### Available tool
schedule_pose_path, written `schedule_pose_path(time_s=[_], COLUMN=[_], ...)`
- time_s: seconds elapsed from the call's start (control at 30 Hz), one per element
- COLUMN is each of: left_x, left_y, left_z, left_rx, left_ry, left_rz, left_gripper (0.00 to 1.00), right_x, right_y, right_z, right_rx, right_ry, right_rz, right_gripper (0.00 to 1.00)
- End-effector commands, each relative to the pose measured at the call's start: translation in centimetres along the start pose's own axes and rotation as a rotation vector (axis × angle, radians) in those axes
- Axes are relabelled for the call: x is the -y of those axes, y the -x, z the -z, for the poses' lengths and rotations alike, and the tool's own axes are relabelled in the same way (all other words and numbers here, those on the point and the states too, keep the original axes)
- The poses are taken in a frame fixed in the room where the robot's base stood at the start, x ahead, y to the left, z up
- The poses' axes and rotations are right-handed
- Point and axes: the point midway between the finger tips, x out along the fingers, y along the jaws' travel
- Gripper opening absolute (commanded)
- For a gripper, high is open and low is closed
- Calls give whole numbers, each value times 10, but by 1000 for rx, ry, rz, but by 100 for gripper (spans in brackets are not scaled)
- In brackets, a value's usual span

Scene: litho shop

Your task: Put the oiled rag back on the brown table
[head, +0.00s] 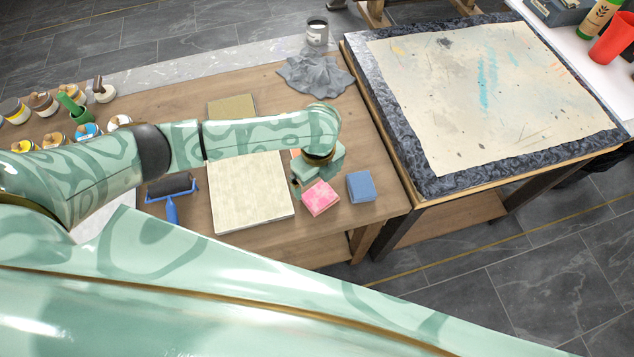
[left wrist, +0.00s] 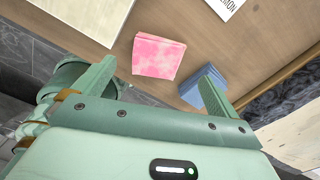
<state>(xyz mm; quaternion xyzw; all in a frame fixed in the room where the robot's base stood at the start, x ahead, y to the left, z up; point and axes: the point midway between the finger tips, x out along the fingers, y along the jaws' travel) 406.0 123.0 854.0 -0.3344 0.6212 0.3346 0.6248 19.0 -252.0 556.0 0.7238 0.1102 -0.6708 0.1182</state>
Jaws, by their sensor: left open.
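A crumpled grey cloth (head: 314,75), which looks like the rag, lies at the back right of the brown table (head: 265,242), beside the stone-topped table. My left gripper (head: 316,172) is over the table's front right part, well in front of the cloth. It is open and empty. A pink block (head: 320,198) is just beyond its fingers and, in the left wrist view (left wrist: 158,57), appears between them, apart from both. A blue block (head: 361,186) lies to its right, partly hidden by a finger in the wrist view. My right gripper is not in view.
A pale board (head: 250,190), a blue-handled roller (head: 172,205) and several paint jars (head: 88,132) are on the brown table. A grey tin (head: 317,32) stands behind the cloth. The stone-topped table (head: 390,110) adjoins on the right.

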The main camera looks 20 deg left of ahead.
Motion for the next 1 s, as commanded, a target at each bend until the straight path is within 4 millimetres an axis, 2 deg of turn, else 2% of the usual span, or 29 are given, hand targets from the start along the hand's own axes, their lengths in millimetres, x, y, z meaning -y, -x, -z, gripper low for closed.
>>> schedule_pose_path(time_s=[0.03,0.1,0.3,1.0], left_x=[1,0,0,0], left_y=[18,32,55,57], left_z=[0,0,0,0], left_rx=[1,2,0,-1], left_ry=[0,-1,1,1], left_rz=[3,2,0,-2], left_gripper=[97,97,97,97], right_x=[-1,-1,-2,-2], right_y=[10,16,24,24], right_z=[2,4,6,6], right_rx=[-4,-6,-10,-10], right_ry=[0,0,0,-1], right_rz=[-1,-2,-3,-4], right_gripper=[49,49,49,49])
